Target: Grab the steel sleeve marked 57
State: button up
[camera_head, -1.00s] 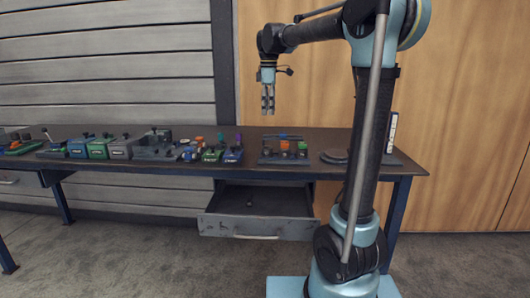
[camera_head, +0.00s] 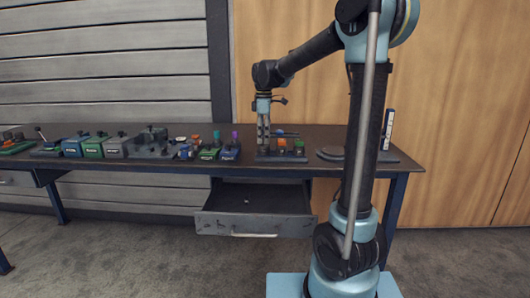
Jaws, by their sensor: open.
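My gripper (camera_head: 263,146) points straight down with its fingers apart, at the left part of a small dark rack (camera_head: 280,158) on the workbench. Small orange and green pieces (camera_head: 298,147) show in the rack to the right of the fingers. The fingers cover the left part of the rack, and I cannot tell whether a piece stands between them. No marking 57 is legible at this size, and I cannot make out which piece is the steel sleeve.
The dark workbench (camera_head: 340,171) carries a row of coloured blocks (camera_head: 93,148) on the left. A round dark plate (camera_head: 331,154) lies right of the rack. A drawer (camera_head: 253,224) below stands open with a small item inside. Space above the bench is clear.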

aim_at(264, 145)
jog(key=shift+f, duration=2.45)
jog(key=c, duration=1.3)
